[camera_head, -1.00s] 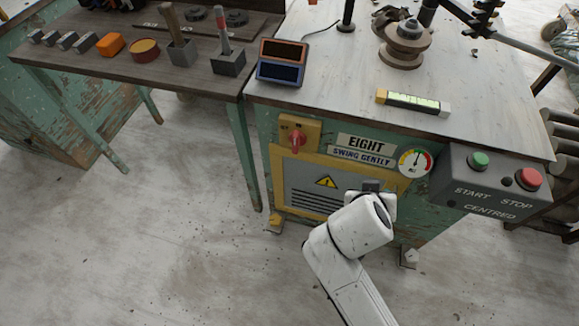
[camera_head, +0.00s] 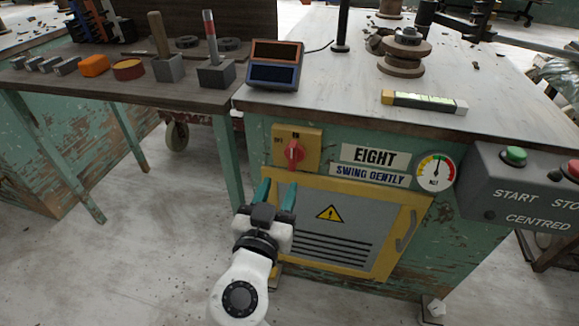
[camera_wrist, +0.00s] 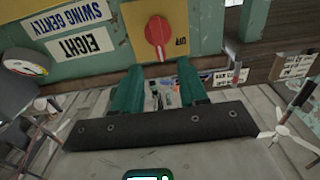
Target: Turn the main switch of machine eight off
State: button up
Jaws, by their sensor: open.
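Machine eight's main switch is a red rotary knob (camera_head: 294,153) on a yellow plate (camera_head: 313,150), left of the EIGHT sign (camera_head: 368,157). The knob stands upright, toward the label at the plate's top; OFF is marked at its left. My gripper (camera_head: 276,190) is open and empty, with green fingers pointing at the machine's front, below and slightly left of the knob and apart from it. In the wrist view, which is upside down, the knob (camera_wrist: 158,32) lies just beyond and between the open fingertips (camera_wrist: 158,76).
A yellow-framed panel (camera_head: 410,205) with a warning sign is below the switch. A grey start/stop box (camera_head: 490,185) juts out at right. The worktop edge overhangs above. A side table (camera_head: 120,88) with blocks and tools stands at left. The floor in front is clear.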

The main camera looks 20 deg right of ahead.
aim_at(291, 159)
jog(key=b+x, duration=0.1)
jog(key=x, duration=0.8)
jog(key=shift+w+d, duration=0.2)
jog(key=shift+c, duration=0.3)
grip_shut()
